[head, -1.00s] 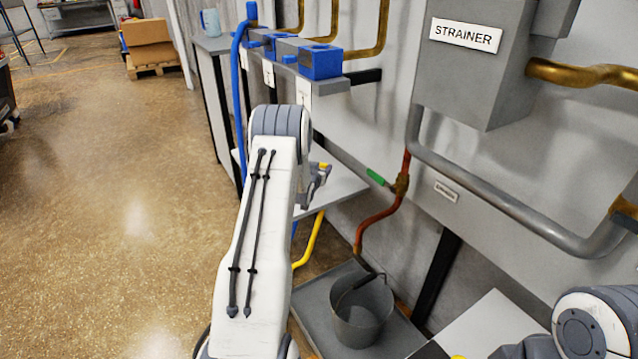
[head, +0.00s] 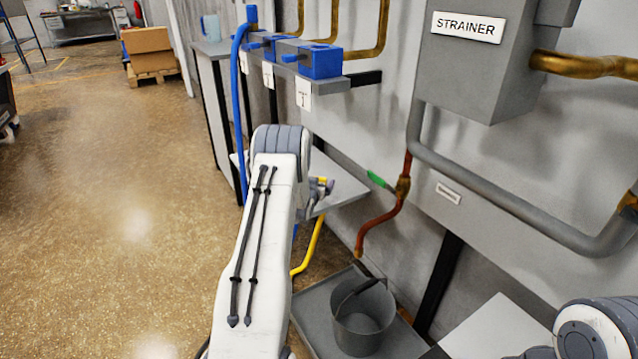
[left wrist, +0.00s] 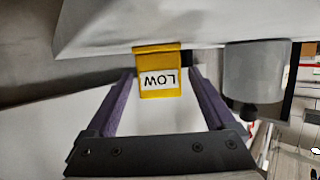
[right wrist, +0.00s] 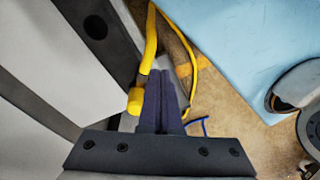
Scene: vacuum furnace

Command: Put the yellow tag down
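The yellow tag (left wrist: 159,85), with a white label reading LOW upside down, shows in the left wrist view. It lies between the fingertips of my left gripper (left wrist: 165,82), with a visible gap at the right finger. The fingers stand apart. In the head view my left gripper (head: 321,190) is partly hidden behind its own arm, above the low grey shelf; a small yellow patch there is too small to identify. My right gripper (right wrist: 163,85) has its two fingers together, with nothing visible between them.
A grey bucket (head: 363,318) stands in a tray below a copper pipe (head: 380,222) with a green-handled valve. Blue blocks (head: 320,62) sit on the wall ledge. A yellow hose (head: 309,250) hangs under the shelf (head: 345,186). A grey cylinder (left wrist: 255,72) is close right of the tag.

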